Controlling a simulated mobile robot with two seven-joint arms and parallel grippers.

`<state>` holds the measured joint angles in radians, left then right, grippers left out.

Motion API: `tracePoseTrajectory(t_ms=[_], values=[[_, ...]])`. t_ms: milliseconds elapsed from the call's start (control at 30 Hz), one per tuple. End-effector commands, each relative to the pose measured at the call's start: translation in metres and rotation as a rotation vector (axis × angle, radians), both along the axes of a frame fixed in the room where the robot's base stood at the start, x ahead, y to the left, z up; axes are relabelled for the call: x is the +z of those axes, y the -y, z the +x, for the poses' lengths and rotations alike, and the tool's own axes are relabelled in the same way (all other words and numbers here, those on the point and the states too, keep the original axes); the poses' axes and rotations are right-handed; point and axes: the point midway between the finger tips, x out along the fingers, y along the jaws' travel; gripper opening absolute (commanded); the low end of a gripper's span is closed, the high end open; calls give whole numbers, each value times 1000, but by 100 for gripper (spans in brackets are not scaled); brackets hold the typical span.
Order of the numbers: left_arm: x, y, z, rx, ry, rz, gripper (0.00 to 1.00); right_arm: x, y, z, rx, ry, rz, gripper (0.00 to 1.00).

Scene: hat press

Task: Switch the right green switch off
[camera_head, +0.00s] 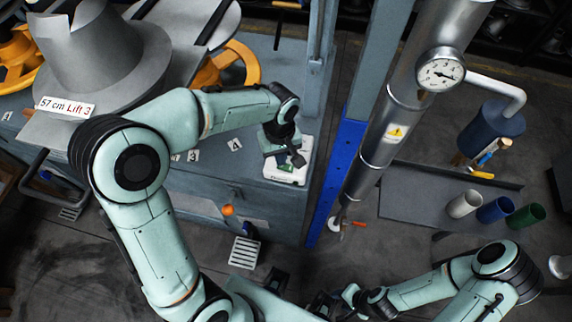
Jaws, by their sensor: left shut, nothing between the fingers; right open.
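A white switch box (298,172) with green markings sits near the right front corner of the grey machine table. My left gripper (296,158) is shut and empty, reaching down over this box. The gripper and wrist hide much of the box's top, so the green switches and their positions cannot be made out. I cannot tell whether the fingertips touch it. My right gripper (328,304) is open and low at the bottom centre, far from the box.
A grey hat-shaped form (95,50) with a "57 cm Lift 3" label stands at the left. A blue post (334,180) and a steel pipe with a gauge (440,71) rise right of the box. An orange knob (227,210) is on the machine's front.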

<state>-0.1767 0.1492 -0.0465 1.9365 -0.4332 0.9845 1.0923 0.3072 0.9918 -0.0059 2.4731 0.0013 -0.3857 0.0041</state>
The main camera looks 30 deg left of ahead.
Motion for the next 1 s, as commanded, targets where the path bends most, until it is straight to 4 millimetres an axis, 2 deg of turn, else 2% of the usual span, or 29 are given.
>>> tracePoseTrajectory(t_ms=[1000], values=[[-10, 0, 0, 0, 0, 0, 0, -8, 0, -4, 0, -4, 0, 43]])
